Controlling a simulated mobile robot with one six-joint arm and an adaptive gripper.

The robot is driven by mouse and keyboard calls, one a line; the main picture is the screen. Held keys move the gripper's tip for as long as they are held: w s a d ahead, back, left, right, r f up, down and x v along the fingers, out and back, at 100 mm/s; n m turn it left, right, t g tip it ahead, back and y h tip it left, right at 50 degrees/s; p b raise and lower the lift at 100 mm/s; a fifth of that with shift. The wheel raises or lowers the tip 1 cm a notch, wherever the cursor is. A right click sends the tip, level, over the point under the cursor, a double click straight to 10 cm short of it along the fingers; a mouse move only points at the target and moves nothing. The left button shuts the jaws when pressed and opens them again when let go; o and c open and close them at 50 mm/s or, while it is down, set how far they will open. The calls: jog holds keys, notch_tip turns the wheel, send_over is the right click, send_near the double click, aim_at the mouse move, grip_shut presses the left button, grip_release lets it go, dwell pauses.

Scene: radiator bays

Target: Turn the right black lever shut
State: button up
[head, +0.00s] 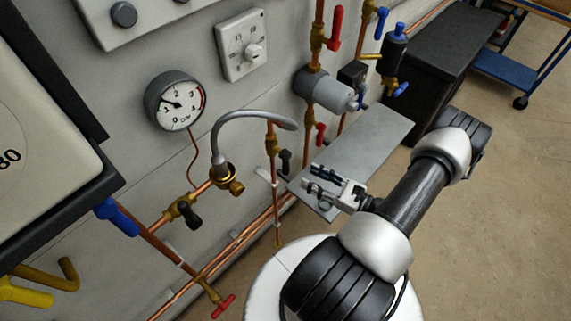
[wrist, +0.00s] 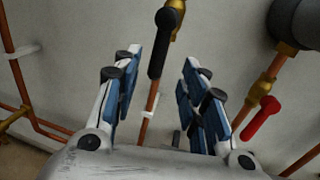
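The right black lever (head: 285,160) hangs from a brass valve on a vertical copper pipe at the wall. In the wrist view the lever (wrist: 157,48) points down, roughly in line with its pipe, just beyond the gap between the fingertips. My gripper (head: 318,180) is open and empty, in front of the wall to the right of the lever in the head view. Its two blue-padded fingers (wrist: 161,75) stand apart with nothing between them touching. Another black lever (head: 190,214) sits further left on a lower brass valve.
A red lever (wrist: 262,118) is close to the right finger in the wrist view. A grey shelf plate (head: 365,150) lies behind my gripper. A curved grey hose (head: 250,117), a gauge (head: 175,101) and a grey cylinder (head: 325,90) are nearby. Open floor lies right.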

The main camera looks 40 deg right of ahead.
aim_at(286, 164)
jog(key=b+x, duration=0.1)
jog(key=x, duration=0.9)
jog(key=shift+w, duration=0.2)
grip_shut()
dwell(0.3)
